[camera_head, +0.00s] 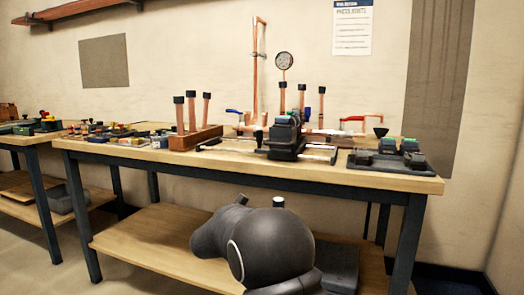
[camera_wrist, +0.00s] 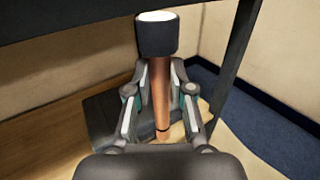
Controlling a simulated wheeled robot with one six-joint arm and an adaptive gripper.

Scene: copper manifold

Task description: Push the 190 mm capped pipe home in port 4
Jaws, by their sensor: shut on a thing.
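My gripper (camera_wrist: 163,72) is shut on a copper pipe (camera_wrist: 161,95) in the wrist view. The pipe has a wide black cap (camera_wrist: 156,38) with a pale end face, and a dark ring near its other end. In the head view only the cap (camera_head: 278,202) shows above my dark arm, in front of the bench and below its top; the fingers are hidden. Several capped copper pipes (camera_head: 301,98) stand upright at the back of the bench, behind a black clamp-like device (camera_head: 286,140). The ports are too small to tell apart, so I cannot pick out port 4.
A wooden block (camera_head: 196,138) with three capped pipes stands on the bench top (camera_head: 120,152), left of the black device. A black tray (camera_head: 388,162) is at the right end. Small parts crowd the left side. The bench's front edge and legs (camera_head: 405,245) are close to my arm.

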